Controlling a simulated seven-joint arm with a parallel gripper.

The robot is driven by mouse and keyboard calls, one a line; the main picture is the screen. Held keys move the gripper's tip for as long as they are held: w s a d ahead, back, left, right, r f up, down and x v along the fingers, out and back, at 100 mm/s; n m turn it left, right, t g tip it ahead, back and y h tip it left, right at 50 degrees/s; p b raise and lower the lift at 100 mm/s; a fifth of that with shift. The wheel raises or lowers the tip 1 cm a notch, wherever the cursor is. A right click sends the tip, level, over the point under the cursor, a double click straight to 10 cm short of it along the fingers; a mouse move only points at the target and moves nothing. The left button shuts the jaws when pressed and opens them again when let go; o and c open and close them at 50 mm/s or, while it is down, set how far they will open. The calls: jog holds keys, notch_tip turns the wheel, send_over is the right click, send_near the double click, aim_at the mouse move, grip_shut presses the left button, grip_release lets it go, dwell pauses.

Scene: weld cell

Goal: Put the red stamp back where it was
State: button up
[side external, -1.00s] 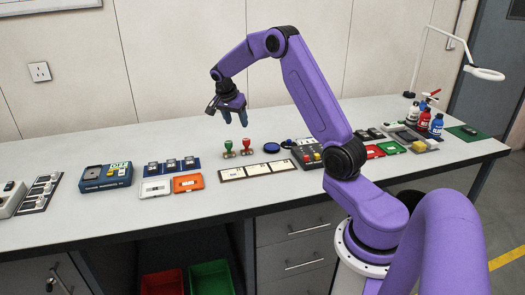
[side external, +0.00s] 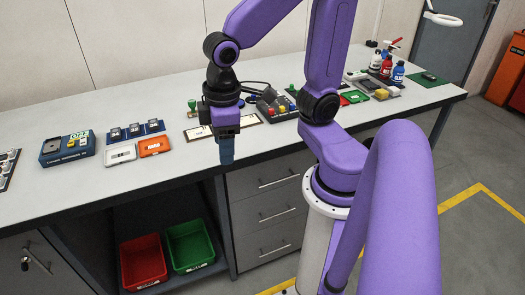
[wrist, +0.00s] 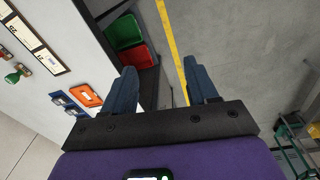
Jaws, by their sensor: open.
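The red stamp is not visible in the side view now; my arm and gripper cover the area beside the green stamp. The green stamp (side external: 192,106) stands on the bench just left of my gripper, partly hidden; it also shows at the left edge of the wrist view (wrist: 14,76). My gripper (side external: 227,157) points down near the bench's front edge, in front of the white card strip (side external: 197,133). In the wrist view its two fingers (wrist: 161,88) are apart with nothing between them, and the floor shows below.
An orange tray (side external: 154,146) and a white tray (side external: 120,154) lie left of my gripper. A button box (side external: 276,106) stands to the right. A red bin (side external: 143,260) and a green bin (side external: 190,246) are under the bench.

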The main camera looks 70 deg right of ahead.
jog(key=s+d+f+n, duration=0.1)
jog(key=s+n, duration=0.4)
jog(key=s, duration=0.3)
jog(key=shift+s+g, duration=0.15)
jog(key=shift+g, duration=0.15)
